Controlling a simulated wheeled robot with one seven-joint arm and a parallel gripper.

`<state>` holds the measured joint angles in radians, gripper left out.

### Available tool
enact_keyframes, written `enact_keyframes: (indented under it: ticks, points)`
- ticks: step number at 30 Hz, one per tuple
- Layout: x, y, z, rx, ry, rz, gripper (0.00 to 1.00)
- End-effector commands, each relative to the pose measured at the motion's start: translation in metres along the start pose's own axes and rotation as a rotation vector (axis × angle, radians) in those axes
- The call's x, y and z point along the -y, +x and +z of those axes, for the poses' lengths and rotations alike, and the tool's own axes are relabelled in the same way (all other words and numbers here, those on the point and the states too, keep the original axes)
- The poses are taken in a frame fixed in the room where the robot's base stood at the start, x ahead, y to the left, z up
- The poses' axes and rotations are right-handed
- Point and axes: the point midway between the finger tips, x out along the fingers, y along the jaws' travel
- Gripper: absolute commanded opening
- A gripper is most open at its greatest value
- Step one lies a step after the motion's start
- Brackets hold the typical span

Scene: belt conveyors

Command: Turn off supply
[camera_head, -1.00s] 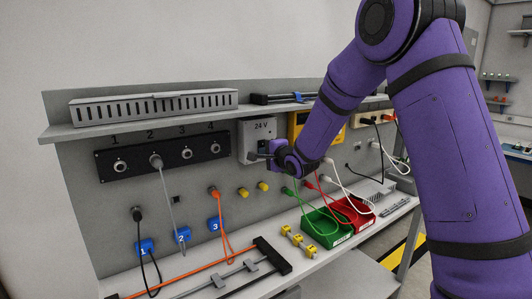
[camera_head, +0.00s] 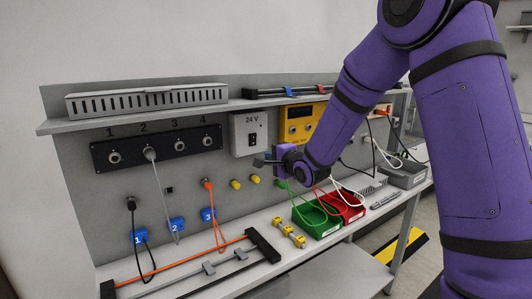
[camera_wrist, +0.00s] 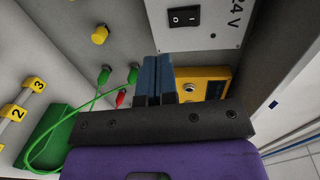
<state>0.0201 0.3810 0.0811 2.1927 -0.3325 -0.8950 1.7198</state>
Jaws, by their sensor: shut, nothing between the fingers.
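The supply is a light grey box marked 24 V (camera_head: 250,133) on the back panel, under the shelf. Its black rocker switch (camera_head: 252,140) faces out; in the wrist view the switch (camera_wrist: 184,17) shows marks on its two halves. My gripper (camera_head: 260,162) is below the box and a little to the right of the switch, apart from it. In the wrist view its two blue fingers (camera_wrist: 157,76) are together and hold nothing. Whether the switch is on or off I cannot tell for sure.
A yellow unit (camera_head: 300,124) is right of the box. Yellow knobs (camera_head: 236,184) and a green plug (camera_head: 282,184) are on the panel below. Green (camera_head: 318,232) and red bins stand on the bench. A shelf (camera_head: 190,113) juts out above.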

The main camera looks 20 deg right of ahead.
Motion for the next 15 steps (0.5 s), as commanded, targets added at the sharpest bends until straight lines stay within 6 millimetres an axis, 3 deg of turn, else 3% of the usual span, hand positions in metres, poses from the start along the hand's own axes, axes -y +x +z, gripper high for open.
enact_keyframes:
  ticks: [6, 15]
  points:
    - [-0.008, -0.032, 0.000, 0.000, 0.000, 0.001, 0.00]
    - [-0.011, -0.045, 0.000, 0.000, 0.000, 0.000, 0.00]
